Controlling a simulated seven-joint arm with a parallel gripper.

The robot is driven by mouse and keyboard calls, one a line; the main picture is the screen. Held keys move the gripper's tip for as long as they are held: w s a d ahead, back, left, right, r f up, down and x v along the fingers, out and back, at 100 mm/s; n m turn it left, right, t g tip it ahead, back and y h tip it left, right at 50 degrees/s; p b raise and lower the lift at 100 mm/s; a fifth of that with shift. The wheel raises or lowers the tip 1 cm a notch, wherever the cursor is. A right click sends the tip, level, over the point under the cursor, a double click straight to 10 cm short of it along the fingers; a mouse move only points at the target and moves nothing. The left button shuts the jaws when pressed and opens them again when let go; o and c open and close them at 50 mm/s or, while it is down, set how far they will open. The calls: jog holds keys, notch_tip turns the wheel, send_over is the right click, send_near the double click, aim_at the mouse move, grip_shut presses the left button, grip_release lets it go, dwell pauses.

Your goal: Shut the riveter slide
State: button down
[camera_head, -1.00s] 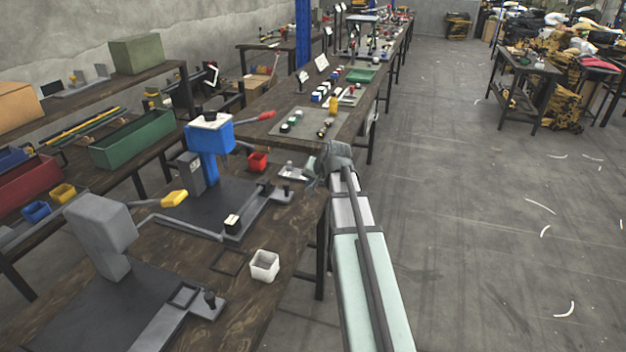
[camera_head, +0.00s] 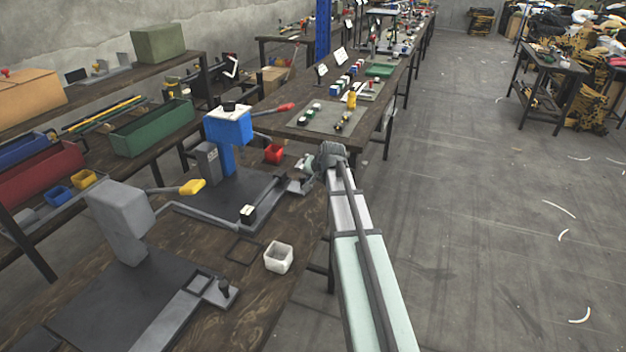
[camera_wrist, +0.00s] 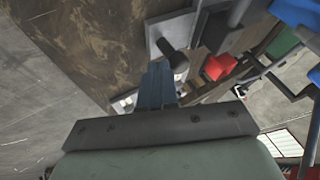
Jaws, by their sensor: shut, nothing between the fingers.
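The blue riveter (camera_head: 228,128) stands on a dark base plate on the wooden bench. Its grey slide (camera_head: 263,198) sticks out toward the right edge of the bench, with a black-and-white block (camera_head: 248,213) on it. In the wrist view the slide's pale end plate (camera_wrist: 156,28) carries a dark knob (camera_wrist: 175,58). My gripper (camera_head: 302,183) is at the slide's outer end. Its fingers (camera_wrist: 157,72) are shut and empty, close beside the knob; I cannot tell whether they touch it. My wrist hides part of the slide end in the head view.
A grey press (camera_head: 122,215) with its own slide (camera_head: 190,305) and knob stands nearer. A white cup (camera_head: 279,257) stands on the bench between them. A red bin (camera_head: 273,153) sits behind the blue riveter's slide.

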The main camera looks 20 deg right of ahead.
jog(key=w+a, duration=1.1)
jog(key=shift+w+a, duration=0.1)
jog(key=shift+a, duration=0.1)
dwell(0.4)
